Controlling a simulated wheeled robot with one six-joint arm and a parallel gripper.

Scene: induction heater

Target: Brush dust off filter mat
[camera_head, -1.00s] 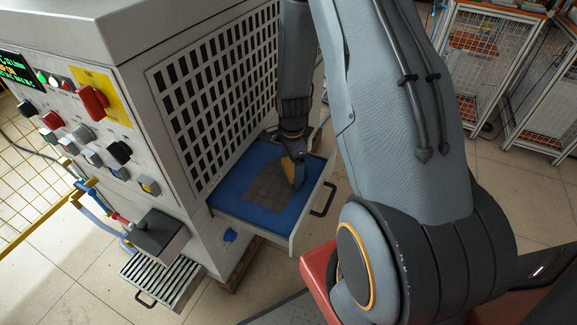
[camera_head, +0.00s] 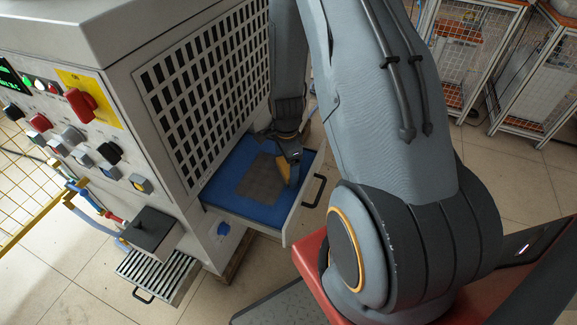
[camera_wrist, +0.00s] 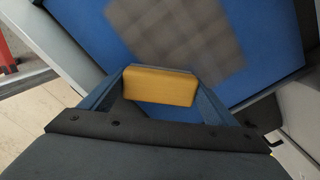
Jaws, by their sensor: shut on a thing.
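The filter mat (camera_head: 240,207) is a blue sheet lying in the pulled-out drawer (camera_head: 290,222) of the heater cabinet. A grey-brown square patch of dust (camera_head: 261,181) covers its middle; it also shows in the wrist view (camera_wrist: 185,35). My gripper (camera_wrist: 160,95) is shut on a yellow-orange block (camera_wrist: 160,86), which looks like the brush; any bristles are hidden. In the head view the block (camera_head: 283,172) is tilted, at the right edge of the dust patch. I cannot tell whether it touches the mat.
The cabinet's slotted grille (camera_head: 205,90) stands just left of and behind the drawer. The drawer has a black handle (camera_head: 314,190) at its front. A control panel (camera_head: 75,125) is further left. Mesh cages (camera_head: 500,65) stand at the back right.

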